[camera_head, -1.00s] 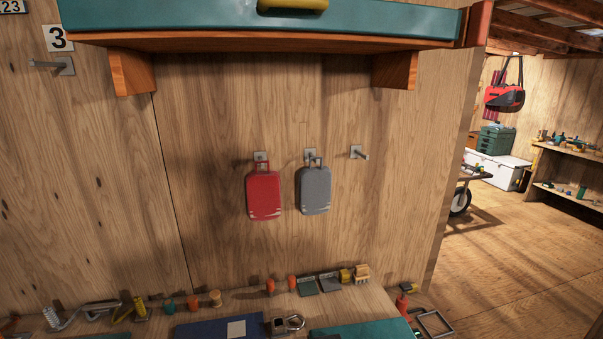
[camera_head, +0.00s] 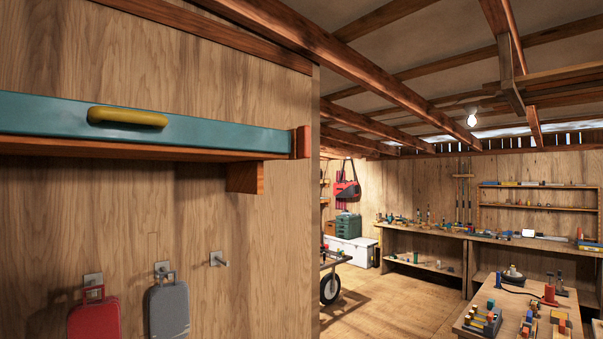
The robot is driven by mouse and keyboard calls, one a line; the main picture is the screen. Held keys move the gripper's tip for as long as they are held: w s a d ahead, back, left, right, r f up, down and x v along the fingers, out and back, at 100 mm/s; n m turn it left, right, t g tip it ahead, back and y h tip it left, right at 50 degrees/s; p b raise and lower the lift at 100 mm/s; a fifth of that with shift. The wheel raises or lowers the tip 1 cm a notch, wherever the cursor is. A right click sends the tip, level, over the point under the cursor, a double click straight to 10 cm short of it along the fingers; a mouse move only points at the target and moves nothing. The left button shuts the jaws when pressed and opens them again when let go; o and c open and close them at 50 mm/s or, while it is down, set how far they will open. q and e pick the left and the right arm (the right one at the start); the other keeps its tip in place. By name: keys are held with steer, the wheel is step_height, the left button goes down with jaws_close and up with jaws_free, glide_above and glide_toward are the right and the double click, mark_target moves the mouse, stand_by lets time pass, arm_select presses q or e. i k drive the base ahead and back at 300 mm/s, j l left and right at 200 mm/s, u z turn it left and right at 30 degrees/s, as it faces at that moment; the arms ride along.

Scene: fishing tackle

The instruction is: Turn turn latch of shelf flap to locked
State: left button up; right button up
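The shelf flap (camera_head: 215,137) is a long teal panel along the front of a wall shelf at the left, with a yellow handle (camera_head: 127,117) on it. At its right end is a small orange-red piece (camera_head: 303,142) on the shelf's end; I cannot tell whether this is the turn latch or how it is set. Neither of my grippers is in view.
A red case (camera_head: 94,318) and a grey case (camera_head: 168,309) hang on hooks below the shelf, beside an empty hook (camera_head: 217,259). Open floor (camera_head: 375,294) lies to the right. A table (camera_head: 518,318) with small items stands at the lower right.

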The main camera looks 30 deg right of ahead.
mark_target(303, 132)
steer(key=z, duration=1)
